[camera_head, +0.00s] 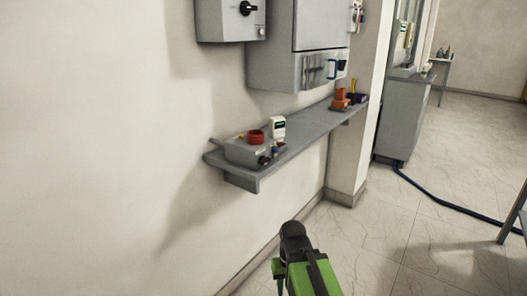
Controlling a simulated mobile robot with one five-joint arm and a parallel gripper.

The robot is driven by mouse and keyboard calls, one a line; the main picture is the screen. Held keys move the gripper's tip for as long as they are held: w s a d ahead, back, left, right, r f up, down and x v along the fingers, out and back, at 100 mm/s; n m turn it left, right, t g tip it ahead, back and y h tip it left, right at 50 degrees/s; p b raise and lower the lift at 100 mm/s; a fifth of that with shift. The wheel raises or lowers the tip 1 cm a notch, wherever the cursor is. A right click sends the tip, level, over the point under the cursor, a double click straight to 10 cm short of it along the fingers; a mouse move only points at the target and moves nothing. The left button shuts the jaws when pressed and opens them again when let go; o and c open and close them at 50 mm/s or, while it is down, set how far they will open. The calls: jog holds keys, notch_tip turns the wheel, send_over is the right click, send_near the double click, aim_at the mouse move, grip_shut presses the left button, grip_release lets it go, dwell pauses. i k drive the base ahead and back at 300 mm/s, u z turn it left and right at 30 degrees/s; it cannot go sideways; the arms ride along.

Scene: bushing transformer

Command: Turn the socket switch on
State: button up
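A grey box with a black rotary knob (246,8) is on the wall at the top, its upper part cut off by the frame. A smaller grey box (243,153) sits on the near end of the wall shelf, with a red round part (256,136) on top and a black knob (264,160) on its front. I cannot tell which of these is the socket switch. The green and black end of my arm with my gripper (289,250) is at the bottom, below and apart from the shelf. Its fingers do not show clearly, and I see nothing held.
The grey shelf (303,133) juts from the wall, with a white device (278,129) and orange items (342,103) on it. A large grey cabinet (283,62) hangs above. A blue cable (437,197) lies on the right floor. The tiled floor between is clear.

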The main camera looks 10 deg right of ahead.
aim_at(262, 160)
jog(key=z, duration=0.05)
jog(key=k, duration=1.3)
jog(key=u, duration=0.6)
jog(key=i, duration=1.5)
jog(key=u, duration=0.5)
